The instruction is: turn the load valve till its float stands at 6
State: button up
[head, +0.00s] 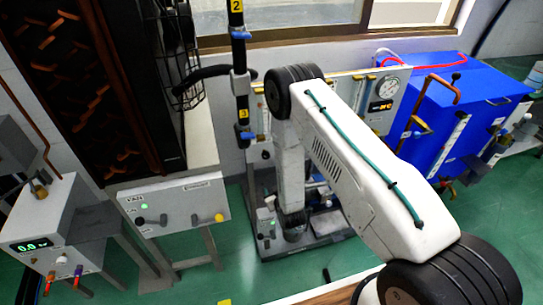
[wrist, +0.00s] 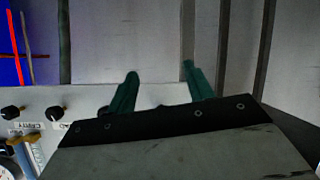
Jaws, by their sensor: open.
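In the wrist view, my gripper (wrist: 160,72) has two green fingers spread apart with nothing between them. A pale panel lies behind and left of it. A black knob (wrist: 55,113) sits on that panel left of the left finger; its label is partly covered by my gripper, so I cannot confirm that it is the load valve. Another black knob (wrist: 10,112), labelled CAVITY, is farther left. A flowmeter tube (wrist: 31,152) shows at lower left, its float unreadable. In the head view, a gauge panel (head: 403,79) is partly behind my arm, which hides my gripper.
A blue cabinet (head: 480,100) with pipes and valves stands at right in the head view. A grey FAN box (head: 175,207) and a box with a green display (head: 40,232) stand at left. A dark post (head: 240,70) rises near my arm. Green floor shows between them.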

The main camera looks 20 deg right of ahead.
aim_at(267, 157)
jog(key=w+r+t, duration=0.3)
jog(key=r+t, duration=0.2)
jog(key=r, duration=0.4)
jog(key=shift+n, duration=0.3)
jog(key=w, duration=0.7)
jog(key=shift+w+a+f, duration=0.15)
jog(key=shift+w+f, duration=0.1)
jog(key=shift+w, duration=0.15)
jog(key=c, duration=1)
